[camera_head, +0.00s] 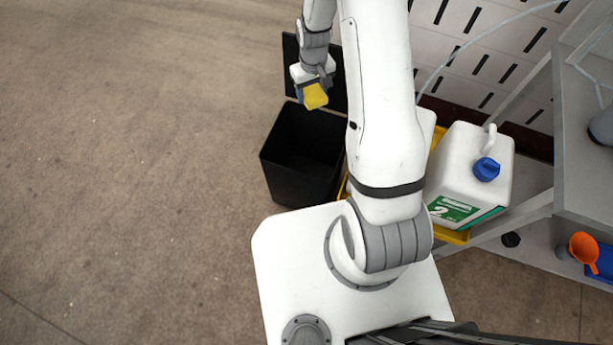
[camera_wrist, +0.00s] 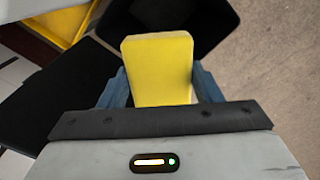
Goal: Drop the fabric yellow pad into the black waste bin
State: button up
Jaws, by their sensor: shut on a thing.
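The yellow pad (camera_head: 315,96) is held in my gripper (camera_head: 312,92) above the black waste bin (camera_head: 291,178), near its far side. In the wrist view the yellow pad (camera_wrist: 160,68) sits between the two blue fingers of my gripper (camera_wrist: 158,88), which are shut on it. The waste bin stands on the floor with its dark lid (camera_head: 289,62) raised at the back. In the wrist view the dark bin (camera_wrist: 205,25) shows beyond the pad. The inside of the bin looks dark, and its bottom cannot be made out.
A white canister (camera_head: 470,180) with a blue cap stands in a yellow tray (camera_head: 452,237) right of my arm. A grey metal frame (camera_head: 575,150) and an orange funnel (camera_head: 583,249) are at the far right. The floor (camera_head: 120,180) to the left is clear.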

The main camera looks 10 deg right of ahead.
notch_tip(320, 180, down, 23)
jog(key=n+b, duration=0.2)
jog(key=b, duration=1.2)
jog(key=shift+d+r+n, duration=0.15)
jog(key=shift+r+n, duration=0.05)
jog(key=shift+n, duration=0.2)
jog(key=shift+w, duration=0.1)
jog(key=o, duration=1.1)
jog(key=shift+r, duration=0.1)
notch_tip(320, 180, up, 8)
jog(key=p, duration=0.1)
jog(key=shift+f, duration=0.2)
